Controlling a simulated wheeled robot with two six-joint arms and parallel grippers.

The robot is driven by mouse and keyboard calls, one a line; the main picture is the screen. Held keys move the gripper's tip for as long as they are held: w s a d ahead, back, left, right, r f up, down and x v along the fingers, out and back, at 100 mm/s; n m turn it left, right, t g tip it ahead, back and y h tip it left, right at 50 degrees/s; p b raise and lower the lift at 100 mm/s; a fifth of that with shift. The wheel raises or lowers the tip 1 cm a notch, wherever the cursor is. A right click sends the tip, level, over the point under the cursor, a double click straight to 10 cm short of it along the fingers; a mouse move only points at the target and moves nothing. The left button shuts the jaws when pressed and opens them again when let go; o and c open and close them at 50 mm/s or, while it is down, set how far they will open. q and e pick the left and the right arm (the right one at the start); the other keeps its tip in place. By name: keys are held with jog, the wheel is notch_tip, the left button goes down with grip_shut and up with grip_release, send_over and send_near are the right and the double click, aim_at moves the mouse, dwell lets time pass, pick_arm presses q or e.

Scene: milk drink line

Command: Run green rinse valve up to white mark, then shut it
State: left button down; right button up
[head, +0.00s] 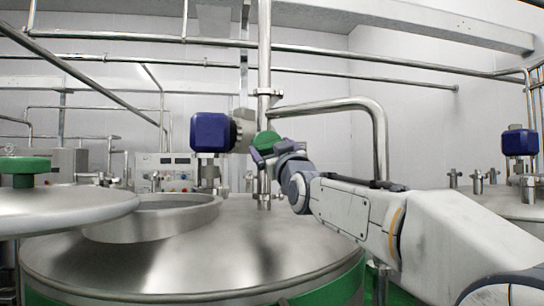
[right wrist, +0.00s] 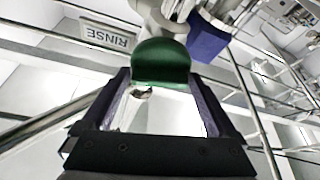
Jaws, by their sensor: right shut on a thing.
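The green rinse valve handle (head: 266,139) is on the vertical steel pipe (head: 264,75) behind the tank lid in the head view. My right gripper (head: 268,155) reaches it from the right and is shut on it. In the right wrist view the rounded green handle (right wrist: 161,62) sits between the fingertips of my right gripper (right wrist: 160,78). A sign reading RINSE (right wrist: 104,33) shows beyond it, tilted. I cannot make out the white mark in either view. My left gripper is not in view.
A blue motor housing (head: 210,132) stands just left of the valve. A bent steel pipe (head: 379,130) rises right behind my right arm. Below is the domed steel tank top (head: 190,255) with an open round hatch (head: 150,222). A lid with a green knob (head: 24,166) is at the left.

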jog(key=shift+a+r+m+h+p, duration=0.15)
jog(key=shift+m+h+p, duration=0.4)
jog(key=shift+m, duration=0.55)
jog(key=shift+m+t+h, duration=0.3)
jog(key=shift+m+h, duration=0.35)
jog(key=shift+m, duration=0.55)
jog(key=o, duration=1)
jog(key=b+v, duration=0.4)
jog(key=v, duration=0.6)
jog(key=shift+s+f+b, duration=0.2)
jog(key=shift+f+b, duration=0.05)
jog(key=shift+b, duration=0.15)
